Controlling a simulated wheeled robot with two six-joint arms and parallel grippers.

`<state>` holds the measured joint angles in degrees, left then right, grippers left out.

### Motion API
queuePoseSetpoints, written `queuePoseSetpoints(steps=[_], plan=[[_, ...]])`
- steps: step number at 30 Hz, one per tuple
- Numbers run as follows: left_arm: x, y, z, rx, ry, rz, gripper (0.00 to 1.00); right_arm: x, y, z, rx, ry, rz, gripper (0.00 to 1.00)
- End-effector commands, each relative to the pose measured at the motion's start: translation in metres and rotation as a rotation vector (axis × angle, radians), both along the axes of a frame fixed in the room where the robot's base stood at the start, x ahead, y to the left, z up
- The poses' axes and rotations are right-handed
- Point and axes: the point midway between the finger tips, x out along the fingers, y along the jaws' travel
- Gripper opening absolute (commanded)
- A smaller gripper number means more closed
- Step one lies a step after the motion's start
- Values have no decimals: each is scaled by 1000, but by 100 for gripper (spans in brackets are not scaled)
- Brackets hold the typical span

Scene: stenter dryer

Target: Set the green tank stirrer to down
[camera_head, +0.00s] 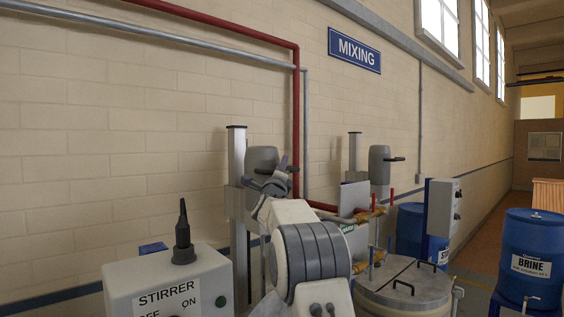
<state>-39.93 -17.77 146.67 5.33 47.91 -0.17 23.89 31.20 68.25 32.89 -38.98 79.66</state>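A grey stirrer head (262,158) sits on an upright column (237,190) in the middle of the head view. My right gripper (274,183) is in front of its lower part, overlapping it in the picture; I cannot tell whether they touch or whether the fingers are open. My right arm hides what lies below, including any tank there. A second stirrer head (379,164) with a dark handle stands further right, above a round lidded tank (405,287). Small green labels show near the pipes, but I cannot tell which tank is green. My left gripper is not in view.
Red and brass pipes (365,214) run behind my arm. A grey wall box (443,207) and a blue BRINE barrel (532,247) are at right.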

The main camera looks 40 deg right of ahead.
Motion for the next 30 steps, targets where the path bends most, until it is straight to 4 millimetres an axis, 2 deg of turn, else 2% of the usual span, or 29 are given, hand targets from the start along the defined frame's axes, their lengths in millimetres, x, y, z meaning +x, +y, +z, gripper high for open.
queuePoseSetpoints(steps=[7, 9, 10, 30], plan=[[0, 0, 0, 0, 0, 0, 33, 0, 0, -1, 0, 0, 0, 35], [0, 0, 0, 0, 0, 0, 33, 0, 0, -1, 0, 0, 0, 8], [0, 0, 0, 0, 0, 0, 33, 1, 0, -1, 0, 0, 0, 0], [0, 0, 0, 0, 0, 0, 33, 1, 0, -1, 1, 1, 0, 0]])
